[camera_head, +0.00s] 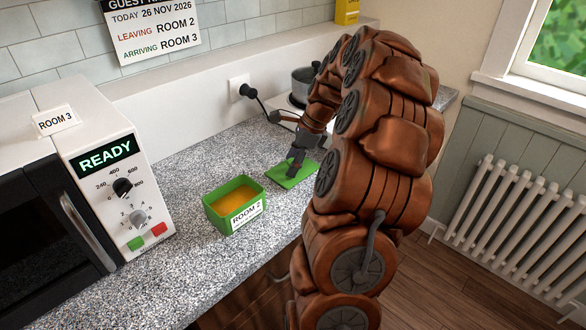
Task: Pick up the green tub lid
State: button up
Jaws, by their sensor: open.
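The green tub lid (288,177) lies flat on the speckled grey counter, right of the tub. My gripper (294,168) is open and sits over the lid, its dark fingers covering part of it. I cannot tell whether the fingers touch the lid. The green tub (221,221) stands open on the counter to the left of the lid, with orange contents and a label reading ROOM 2.
A white microwave (105,150), labelled ROOM 3 and showing READY, stands at the left. A dark pot (303,78) on a hob is behind my gripper. A plug with a black cord (240,89) is on the wall. The counter (185,172) is clear between microwave and tub.

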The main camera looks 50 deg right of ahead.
jog(key=c, duration=1.1)
notch_tip(320, 180, up, 10)
jog(key=shift+b, duration=0.8)
jog(key=o, duration=0.3)
grip_shut()
